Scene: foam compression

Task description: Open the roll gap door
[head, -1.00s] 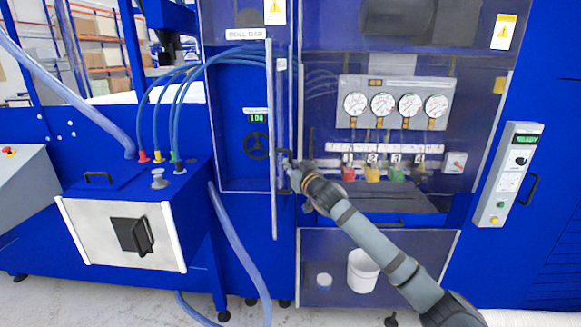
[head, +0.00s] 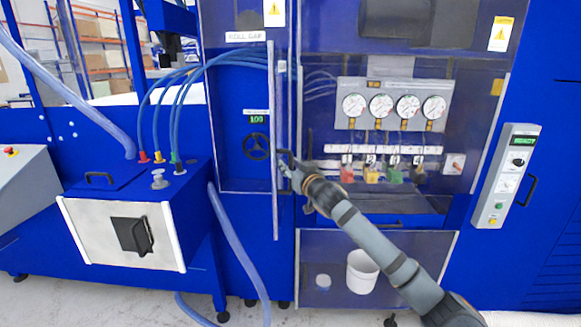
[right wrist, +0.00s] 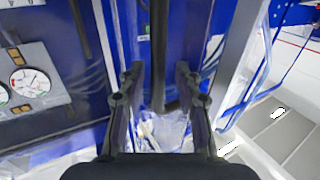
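The roll gap door (head: 232,130) is a clear panel with a pale vertical edge strip, below a "ROLL GAP" label (head: 245,36). It looks closed. A dark handwheel (head: 256,146) and a small green display (head: 257,119) show behind it. My right gripper (head: 287,163) is at the door's right edge, partly hidden by its own wrist. In the right wrist view its two fingers (right wrist: 157,85) stand apart, with a dark vertical handle bar (right wrist: 159,50) between them. Gaps show on both sides of the bar. My left gripper is out of view.
Right of the door are a gauge panel (head: 393,104) and colored valves (head: 371,175) behind a clear panel. A control box (head: 506,175) stands farther right. A blue box with a silver front (head: 90,225) and hoses (head: 238,255) are at left. A white bucket (head: 362,271) sits below.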

